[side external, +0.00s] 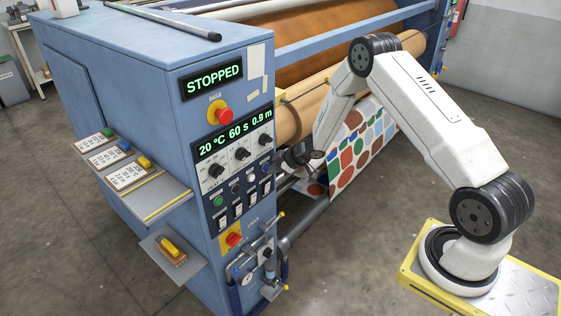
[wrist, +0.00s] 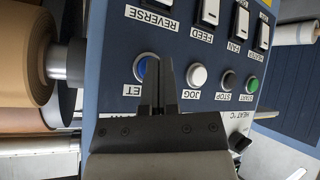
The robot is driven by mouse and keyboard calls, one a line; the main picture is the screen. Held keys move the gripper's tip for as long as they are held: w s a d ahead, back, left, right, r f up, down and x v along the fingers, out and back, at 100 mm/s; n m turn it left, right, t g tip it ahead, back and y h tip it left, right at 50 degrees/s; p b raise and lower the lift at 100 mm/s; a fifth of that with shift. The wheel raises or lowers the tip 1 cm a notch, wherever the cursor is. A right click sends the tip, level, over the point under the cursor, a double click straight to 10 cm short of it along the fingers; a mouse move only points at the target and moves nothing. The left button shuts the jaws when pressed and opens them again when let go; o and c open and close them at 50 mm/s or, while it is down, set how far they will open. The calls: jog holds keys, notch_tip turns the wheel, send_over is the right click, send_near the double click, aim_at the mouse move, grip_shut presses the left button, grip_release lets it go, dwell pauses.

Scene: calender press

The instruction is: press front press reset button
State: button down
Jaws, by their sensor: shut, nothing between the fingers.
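The blue reset button (wrist: 147,69) sits on the press's dark control panel in the wrist view, its label partly hidden so that only "ET" reads. It also shows small at the right end of the button row in the side external view (side external: 265,168). My gripper (wrist: 164,65) is shut and empty. In the wrist view its fingertips overlap the right edge of the blue button, between it and the white jog button (wrist: 197,75). In the side external view my gripper (side external: 283,162) is just right of the panel. I cannot tell whether the fingertips touch it.
The black stop button (wrist: 227,80) and green start button (wrist: 252,84) continue the row. Rocker switches (wrist: 210,12) line the panel nearby. A red emergency stop (side external: 224,115) sits under the "STOPPED" display (side external: 213,82). The rollers (side external: 300,105) are close beside my wrist.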

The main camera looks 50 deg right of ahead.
jog(key=shift+w, duration=0.2)
jog(key=shift+s, duration=0.15)
dwell(0.5)
jog(key=shift+s, duration=0.65)
jog(key=shift+s, duration=0.1)
jog(key=shift+s, duration=2.45)
